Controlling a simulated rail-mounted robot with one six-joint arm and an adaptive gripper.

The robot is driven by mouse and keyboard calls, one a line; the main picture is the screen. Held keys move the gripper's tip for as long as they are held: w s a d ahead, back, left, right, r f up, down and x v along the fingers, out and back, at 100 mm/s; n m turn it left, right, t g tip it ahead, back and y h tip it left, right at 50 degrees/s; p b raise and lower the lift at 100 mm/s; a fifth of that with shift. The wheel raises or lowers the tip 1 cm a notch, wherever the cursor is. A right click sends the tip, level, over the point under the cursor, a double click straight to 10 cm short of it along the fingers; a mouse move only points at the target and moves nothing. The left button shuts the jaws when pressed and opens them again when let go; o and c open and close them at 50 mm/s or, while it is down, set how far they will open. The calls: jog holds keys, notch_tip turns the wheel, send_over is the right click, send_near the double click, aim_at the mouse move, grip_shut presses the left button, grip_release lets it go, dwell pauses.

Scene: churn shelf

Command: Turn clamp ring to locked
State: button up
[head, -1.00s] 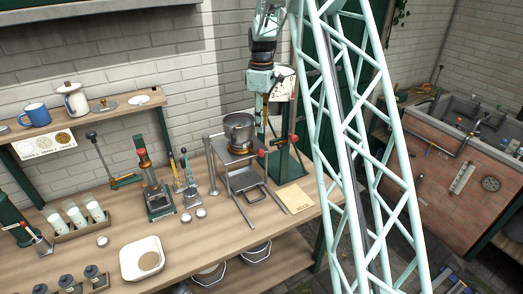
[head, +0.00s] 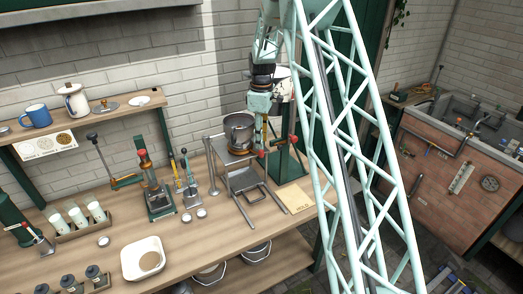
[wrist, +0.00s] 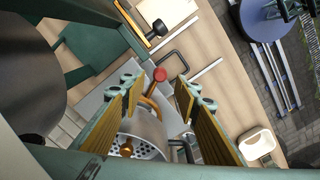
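The metal pot (head: 238,130) stands on a raised metal stand on the bench. In the wrist view, the pot (wrist: 153,126) shows perforations inside and a dark side handle. The clamp ring appears to be the copper-coloured curved band (wrist: 150,104) at the pot's rim, with a red-knobbed lever (wrist: 160,74). A red knob (head: 262,153) also shows at the pot's right in the head view. My gripper (wrist: 160,92) is open, its yellow-padded fingers on either side of the lever, with visible gaps. In the head view, my gripper (head: 264,136) is lowered beside the pot's right side.
A green press (head: 288,155) with a red-knobbed lever stands close behind the stand. A card marked HOLD (head: 297,199) lies at the bench's right. A metal post (head: 211,165) and small lever tools (head: 188,185) stand left of the stand.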

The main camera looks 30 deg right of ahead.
jog(key=shift+f+p, duration=0.4)
jog(key=shift+f, duration=2.6)
jog(key=shift+c, duration=0.2)
grip_shut()
